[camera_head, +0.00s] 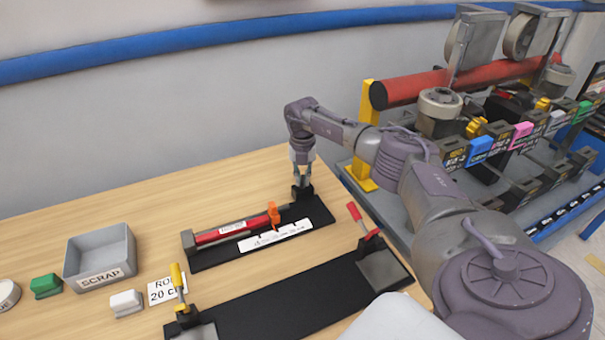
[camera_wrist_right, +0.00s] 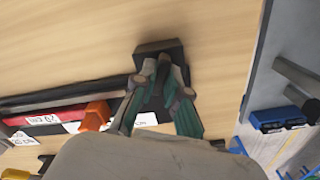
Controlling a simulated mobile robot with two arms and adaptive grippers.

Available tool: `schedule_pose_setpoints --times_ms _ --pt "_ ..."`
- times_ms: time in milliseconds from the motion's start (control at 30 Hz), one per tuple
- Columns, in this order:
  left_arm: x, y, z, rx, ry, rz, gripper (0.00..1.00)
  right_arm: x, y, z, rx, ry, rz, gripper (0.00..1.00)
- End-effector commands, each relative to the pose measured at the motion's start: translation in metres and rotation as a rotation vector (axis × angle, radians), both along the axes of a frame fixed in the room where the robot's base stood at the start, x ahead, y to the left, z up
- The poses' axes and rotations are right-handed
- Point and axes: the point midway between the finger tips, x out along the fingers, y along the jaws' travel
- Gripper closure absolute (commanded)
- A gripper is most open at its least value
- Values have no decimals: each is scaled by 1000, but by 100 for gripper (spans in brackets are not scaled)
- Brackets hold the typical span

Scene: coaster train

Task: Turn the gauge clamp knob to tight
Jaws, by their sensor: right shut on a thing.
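The gauge (camera_head: 258,242) is a black base on the wooden table with a red bar, an orange stop (camera_head: 273,214) and a white scale strip. Its dark clamp knob (camera_head: 302,193) is at the right end of the base. My right gripper (camera_head: 302,176) reaches down onto the knob from above. In the right wrist view the two fingers of my right gripper (camera_wrist_right: 164,76) are closed around the dark knob, with a black block (camera_wrist_right: 158,47) just beyond. The fingers hide most of the knob, and its turn angle cannot be read. My left gripper is not in view.
A black fixture (camera_head: 290,307) with a yellow-handled clamp (camera_head: 178,280) and a red-handled clamp (camera_head: 362,220) lies in front of the gauge. A grey scrap bin (camera_head: 99,258) and a green block (camera_head: 45,286) stand at left. A machine with a red roller (camera_head: 455,82) stands at right.

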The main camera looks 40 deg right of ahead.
Motion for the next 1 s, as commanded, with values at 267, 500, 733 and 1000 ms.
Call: schedule_pose_setpoints --times_ms 267,500,733,1000 --pt "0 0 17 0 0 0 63 1 -1 5 -1 -5 -264 100" --pt "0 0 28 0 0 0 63 1 -1 4 -1 -6 -465 100" --pt "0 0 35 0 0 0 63 1 -2 4 -1 -7 -604 100" --pt "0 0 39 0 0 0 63 2 -1 3 -1 -7 -687 100"
